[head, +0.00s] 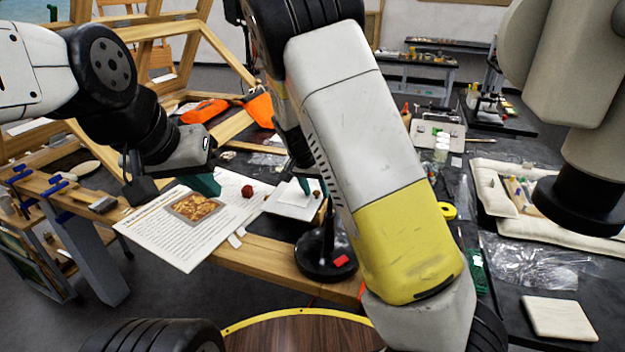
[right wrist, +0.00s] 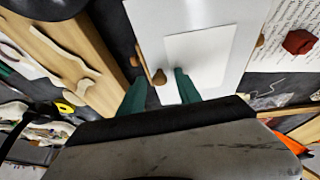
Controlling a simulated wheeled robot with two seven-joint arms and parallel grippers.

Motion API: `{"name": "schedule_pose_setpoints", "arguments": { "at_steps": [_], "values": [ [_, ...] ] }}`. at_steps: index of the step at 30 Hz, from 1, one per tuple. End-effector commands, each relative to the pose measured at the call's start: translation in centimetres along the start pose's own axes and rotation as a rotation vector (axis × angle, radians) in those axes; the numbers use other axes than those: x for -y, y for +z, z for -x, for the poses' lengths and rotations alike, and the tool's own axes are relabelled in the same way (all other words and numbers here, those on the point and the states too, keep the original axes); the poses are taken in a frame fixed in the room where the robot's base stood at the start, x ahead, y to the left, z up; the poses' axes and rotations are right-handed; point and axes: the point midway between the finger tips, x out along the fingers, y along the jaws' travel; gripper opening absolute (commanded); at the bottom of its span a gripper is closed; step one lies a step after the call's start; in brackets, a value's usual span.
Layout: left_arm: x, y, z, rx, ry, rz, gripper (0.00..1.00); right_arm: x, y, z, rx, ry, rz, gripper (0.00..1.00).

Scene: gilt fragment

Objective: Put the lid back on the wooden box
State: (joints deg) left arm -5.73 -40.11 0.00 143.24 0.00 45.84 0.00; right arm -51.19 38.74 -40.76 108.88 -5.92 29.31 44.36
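My right gripper (right wrist: 160,88) points down with its two green fingers apart. It also shows in the head view (head: 314,188), beside a white sheet (head: 291,203). In the right wrist view a small brown knob-like piece (right wrist: 160,77) shows between the fingertips, over the white sheet's edge; I cannot tell whether it is a lid's knob. A long wooden piece (right wrist: 78,52) with pale irregular patches lies at left there; whether it is the wooden box is unclear. My left gripper (head: 170,184) hangs near the printed page; only one green finger shows clearly.
A printed page with a picture (head: 190,225) and a dark red cube (head: 247,191) lie left of the white sheet. A black round base (head: 322,262) stands at the bench front. A white padded tray (head: 490,175) and clear plastic (head: 530,265) lie right. My right arm hides the middle.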

Motion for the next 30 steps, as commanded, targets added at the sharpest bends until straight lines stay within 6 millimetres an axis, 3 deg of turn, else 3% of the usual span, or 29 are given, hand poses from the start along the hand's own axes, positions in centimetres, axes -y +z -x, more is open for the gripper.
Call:
{"name": "schedule_pose_setpoints", "arguments": {
  "at_steps": [11,24,30],
  "values": [
    [0.0,0.0,0.0,0.0,0.0,0.0,0.0,0.0,-0.5,1.1,-0.003,-0.003,-0.001,0.4],
    [0.0,0.0,0.0,0.0,0.0,0.0,0.0,0.0,-0.5,10.3,-0.002,-0.004,0.002,0.4],
    [0.0,0.0,0.0,0.0,0.0,0.0,0.0,-0.1,-0.5,12.6,-0.001,-0.002,0.001,0.4]
  ]
}}
